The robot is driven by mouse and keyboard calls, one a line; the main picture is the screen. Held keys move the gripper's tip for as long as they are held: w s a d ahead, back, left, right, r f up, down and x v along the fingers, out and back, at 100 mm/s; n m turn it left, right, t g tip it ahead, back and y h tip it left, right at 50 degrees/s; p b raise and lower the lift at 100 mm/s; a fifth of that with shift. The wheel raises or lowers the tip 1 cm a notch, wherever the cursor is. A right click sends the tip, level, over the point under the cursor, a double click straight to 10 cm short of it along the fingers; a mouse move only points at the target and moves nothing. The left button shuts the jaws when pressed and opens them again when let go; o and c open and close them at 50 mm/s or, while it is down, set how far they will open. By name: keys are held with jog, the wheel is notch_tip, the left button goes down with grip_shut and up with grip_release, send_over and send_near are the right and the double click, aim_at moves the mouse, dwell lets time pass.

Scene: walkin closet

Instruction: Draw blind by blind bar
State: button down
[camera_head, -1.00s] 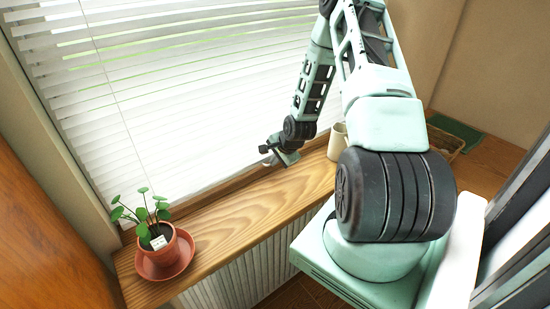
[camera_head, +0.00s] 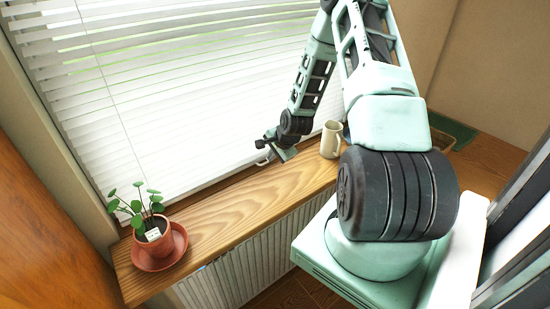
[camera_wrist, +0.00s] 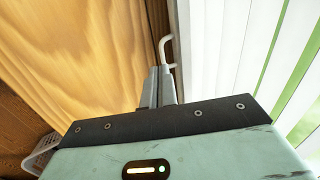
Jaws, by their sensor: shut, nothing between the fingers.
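The white slatted blind (camera_head: 190,95) hangs over the window, lowered close to the wooden sill, with its slats partly open. It also shows at the right of the wrist view (camera_wrist: 235,45). A pale, hook-shaped bar handle (camera_wrist: 164,48) sticks out from the blind's lower edge. In the head view it shows only as a small pale bit (camera_head: 262,161) beside my gripper (camera_head: 264,143), partly hidden by it. My gripper is low in front of the blind's bottom, just above the sill. In the wrist view its fingers (camera_wrist: 161,75) are shut and empty, very near the handle; contact is unclear.
The wooden sill (camera_head: 225,212) runs below the blind. A potted plant (camera_head: 152,228) on a terracotta saucer stands at its left end. A cream mug (camera_head: 331,139) stands at the right, near my arm. A ribbed radiator (camera_head: 235,272) is under the sill.

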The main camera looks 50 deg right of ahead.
jog(key=shift+b+v, duration=0.35)
jog(key=shift+v, duration=0.45)
jog(key=b+v, duration=0.1)
jog(key=v, duration=0.7)
jog(key=s+a+r+n+g+y+b, duration=0.1)
jog(key=a+r+n+g+y+b, duration=0.2)
jog(key=a+n, duration=1.9)
jog(key=s+a+r+n+g+b, duration=0.1)
jog(key=s+a+r+n+b, duration=0.1)
jog(key=s+a, duration=0.7)
jog(key=s+a+r+n+g+h+b, duration=0.1)
jog(key=s+a+r+n+g+b, duration=0.1)
jog(key=s+a, duration=0.7)
jog(key=a+n, duration=0.1)
jog(key=a, duration=0.2)
jog(key=shift+n, duration=0.3)
